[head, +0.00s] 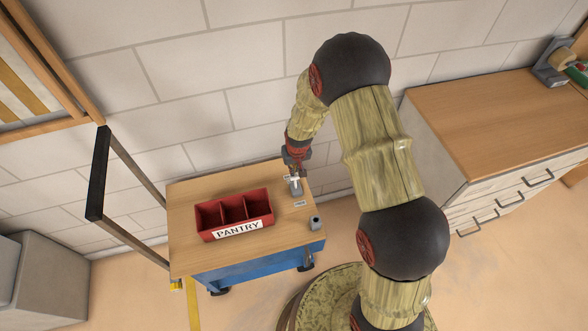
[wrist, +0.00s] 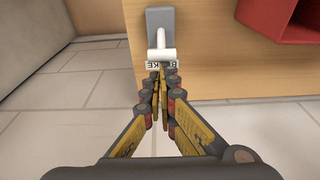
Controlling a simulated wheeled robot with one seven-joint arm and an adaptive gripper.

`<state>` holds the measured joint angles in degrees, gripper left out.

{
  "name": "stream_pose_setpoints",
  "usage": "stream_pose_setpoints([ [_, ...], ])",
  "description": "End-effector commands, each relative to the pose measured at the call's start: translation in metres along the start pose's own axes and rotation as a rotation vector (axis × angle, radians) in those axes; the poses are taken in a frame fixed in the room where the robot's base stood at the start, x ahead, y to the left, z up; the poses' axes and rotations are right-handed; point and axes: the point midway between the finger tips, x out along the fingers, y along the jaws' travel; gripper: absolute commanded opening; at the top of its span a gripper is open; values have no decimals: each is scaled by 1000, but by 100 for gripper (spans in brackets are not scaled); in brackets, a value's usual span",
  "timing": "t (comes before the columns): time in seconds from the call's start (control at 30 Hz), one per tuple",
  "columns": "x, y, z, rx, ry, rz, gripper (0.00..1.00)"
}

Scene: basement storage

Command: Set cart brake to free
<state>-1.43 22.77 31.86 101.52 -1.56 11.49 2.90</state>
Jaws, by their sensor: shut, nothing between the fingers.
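The cart (head: 184,215) has a wooden top and a blue body, and stands against the wall. Its brake is a grey base with a white crossbar handle (head: 293,180) near the top's back right edge. In the wrist view the grey base (wrist: 159,17) and white handle (wrist: 161,54) are at top centre.
A red three-compartment bin (head: 207,234) marked PANTRY sits on the cart. A small grey block (head: 314,223) is at the front right corner. A push handle (head: 98,170) rises at the left. A wooden-topped cabinet (head: 490,120) stands right, a grey box (head: 45,275) left.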

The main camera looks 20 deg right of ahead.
Motion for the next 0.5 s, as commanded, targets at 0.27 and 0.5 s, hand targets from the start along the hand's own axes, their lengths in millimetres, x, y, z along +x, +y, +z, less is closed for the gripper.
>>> stream_pose_setpoints([
  [0.27,-8,0,9,0,0,0,0],
  [0.5,-8,-2,19,0,69,-8,0],
])
